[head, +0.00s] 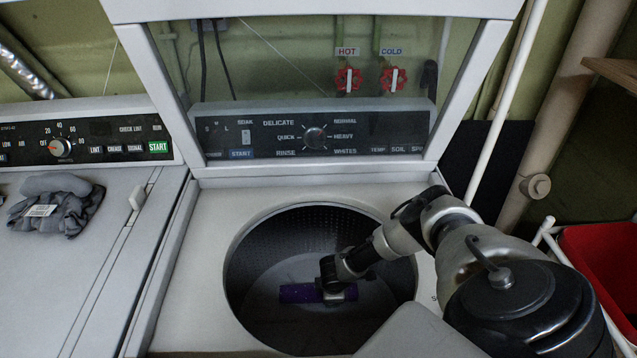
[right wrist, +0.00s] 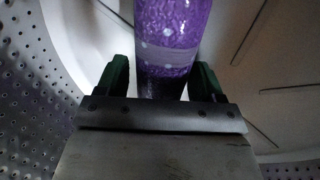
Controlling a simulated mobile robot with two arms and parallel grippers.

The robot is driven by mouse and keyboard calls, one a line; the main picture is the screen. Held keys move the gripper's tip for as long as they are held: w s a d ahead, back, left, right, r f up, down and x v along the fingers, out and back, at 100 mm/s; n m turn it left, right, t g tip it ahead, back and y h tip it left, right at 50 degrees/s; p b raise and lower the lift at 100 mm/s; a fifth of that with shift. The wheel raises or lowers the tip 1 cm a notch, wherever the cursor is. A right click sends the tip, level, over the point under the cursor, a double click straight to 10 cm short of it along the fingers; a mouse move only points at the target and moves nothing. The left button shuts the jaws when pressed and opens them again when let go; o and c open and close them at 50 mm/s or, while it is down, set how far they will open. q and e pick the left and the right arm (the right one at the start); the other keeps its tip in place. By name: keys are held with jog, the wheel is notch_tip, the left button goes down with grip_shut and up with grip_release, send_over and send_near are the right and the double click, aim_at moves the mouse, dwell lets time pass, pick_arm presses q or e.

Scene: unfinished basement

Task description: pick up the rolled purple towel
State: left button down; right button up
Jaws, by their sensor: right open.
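The rolled purple towel (head: 298,293) lies on the floor of the open washer drum (head: 285,245) in the head view. My right arm reaches down into the drum, and its gripper (head: 336,296) is over the towel's right part, hiding some of it. In the right wrist view the towel (right wrist: 172,30) is purple with pale spots and a lighter band. It lies between the two green fingers of my right gripper (right wrist: 160,80), which are open with a finger on each side. Whether they touch it I cannot tell. My left gripper is not in view.
The washer's raised lid (head: 470,80) stands behind the opening, and the drum's round rim surrounds my arm. A dryer (head: 70,270) on the left bears a grey cloth (head: 55,203). A red bin (head: 600,260) stands at the right.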

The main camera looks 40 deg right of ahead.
jog(key=shift+c, duration=0.5)
jog(key=c, duration=0.5)
notch_tip(320, 180, up, 10)
jog(key=shift+f+p, duration=0.1)
jog(key=shift+p, duration=0.55)
jog(key=o, duration=0.3)
jog(key=shift+c, duration=0.6)
